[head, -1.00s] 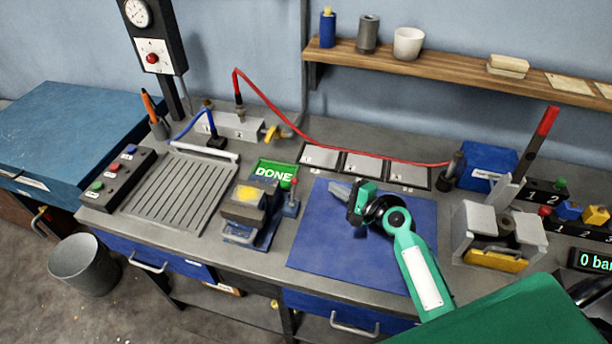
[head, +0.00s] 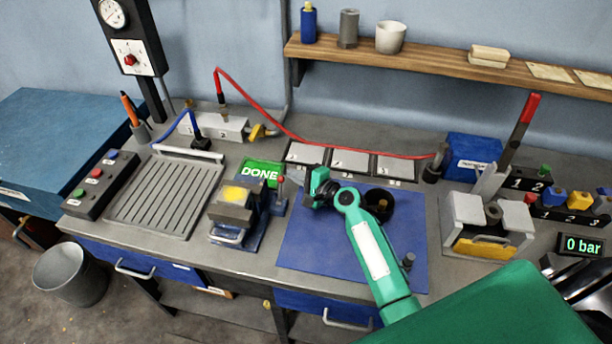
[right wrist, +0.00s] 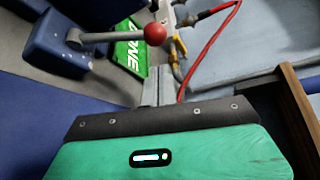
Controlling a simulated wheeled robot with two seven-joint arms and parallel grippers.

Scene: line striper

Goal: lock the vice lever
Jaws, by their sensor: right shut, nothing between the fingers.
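The vice (head: 236,210) stands at the front of the bench, with a yellow piece (head: 235,194) at its top. On its right is a small blue block carrying the vice lever (head: 281,191), a thin rod with a red ball end that looks roughly upright. In the right wrist view the lever's red ball (right wrist: 155,34) and grey rod show close up, beyond the fingertips. My right gripper (head: 311,184) is shut and empty, just right of the lever and apart from it. Its fingers (right wrist: 158,92) also show in the right wrist view. My left gripper is not in view.
A green DONE sign (head: 262,172) lies behind the vice. A blue mat (head: 310,250) lies under my right arm, with a dark round holder (head: 379,205) on it. A red hose (head: 310,139) crosses the back. A ribbed tray (head: 165,195) is to the left.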

